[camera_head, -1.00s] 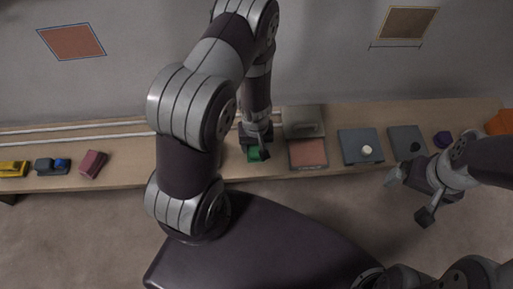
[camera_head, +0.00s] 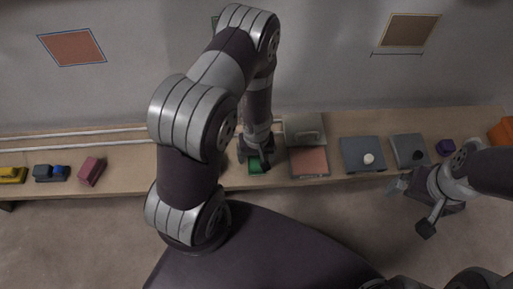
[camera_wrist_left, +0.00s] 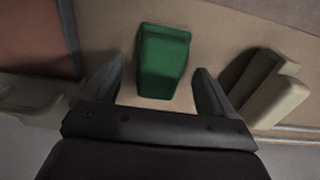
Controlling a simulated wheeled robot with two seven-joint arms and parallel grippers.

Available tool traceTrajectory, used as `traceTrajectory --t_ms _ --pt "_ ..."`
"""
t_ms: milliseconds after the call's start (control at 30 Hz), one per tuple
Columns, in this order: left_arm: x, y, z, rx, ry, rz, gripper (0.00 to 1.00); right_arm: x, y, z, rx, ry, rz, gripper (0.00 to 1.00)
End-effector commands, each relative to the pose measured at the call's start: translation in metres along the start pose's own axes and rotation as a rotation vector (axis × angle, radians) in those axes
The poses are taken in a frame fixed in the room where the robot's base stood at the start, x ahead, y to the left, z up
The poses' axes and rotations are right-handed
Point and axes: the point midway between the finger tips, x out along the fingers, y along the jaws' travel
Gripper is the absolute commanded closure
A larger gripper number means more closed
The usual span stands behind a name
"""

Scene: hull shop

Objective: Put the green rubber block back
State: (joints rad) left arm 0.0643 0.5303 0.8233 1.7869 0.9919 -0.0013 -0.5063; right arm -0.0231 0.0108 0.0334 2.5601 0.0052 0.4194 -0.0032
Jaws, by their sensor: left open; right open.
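The green rubber block (camera_head: 256,168) lies on the wooden bench (camera_head: 323,126), partly hidden by my left gripper (camera_head: 255,160) in the head view. In the left wrist view the green block (camera_wrist_left: 163,60) stands just ahead of and between the two fingertips of my left gripper (camera_wrist_left: 158,85). The fingers are open, with a gap on both sides of the block. My right gripper (camera_head: 413,207) is open and empty, in front of the bench at the right.
Two grey plates (camera_head: 363,155) (camera_head: 410,151) sit further right. A yellow toy (camera_head: 12,174), a dark-blue one (camera_head: 50,173) and a maroon block (camera_head: 91,171) lie left.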

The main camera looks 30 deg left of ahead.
Motion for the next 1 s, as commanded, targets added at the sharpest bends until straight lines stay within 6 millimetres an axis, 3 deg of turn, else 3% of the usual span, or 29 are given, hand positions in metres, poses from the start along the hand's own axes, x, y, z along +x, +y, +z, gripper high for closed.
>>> traceTrajectory --t_ms 33,200,500,567,667,700,800,900,1000 --pt "-0.019 0.000 -0.001 0.000 0.002 0.001 0.14 -0.013 0.000 -0.002 0.000 0.000 0.000 0.00" --pt "-0.069 0.000 0.000 0.000 0.000 0.000 0.14 -0.042 0.000 -0.005 0.000 0.000 0.000 0.00" --pt "-0.121 0.005 -0.002 0.023 0.007 0.017 0.14 -0.068 0.000 -0.008 0.000 0.000 0.000 0.00" --pt "-0.153 0.018 -0.004 0.098 0.025 0.063 0.14 -0.068 0.000 -0.008 0.000 0.000 0.000 0.00" --pt "-0.228 0.030 0.012 0.307 0.058 0.120 0.14 -0.067 0.000 -0.008 0.000 0.000 0.000 0.00" --pt "-0.252 0.026 0.021 0.384 0.071 0.116 0.14 -0.066 0.000 -0.008 0.000 0.000 0.000 0.00" --pt "-0.291 0.009 0.041 0.519 0.100 0.071 0.14 -0.066 0.000 -0.008 0.000 0.000 0.000 0.00" --pt "-0.303 -0.001 0.048 0.568 0.113 0.038 0.14 -0.066 0.000 -0.008 0.000 0.000 0.000 0.00" --pt "-0.303 -0.002 0.049 0.572 0.111 0.034 0.14 -0.066 0.000 -0.008 0.000 0.000 0.000 0.00"
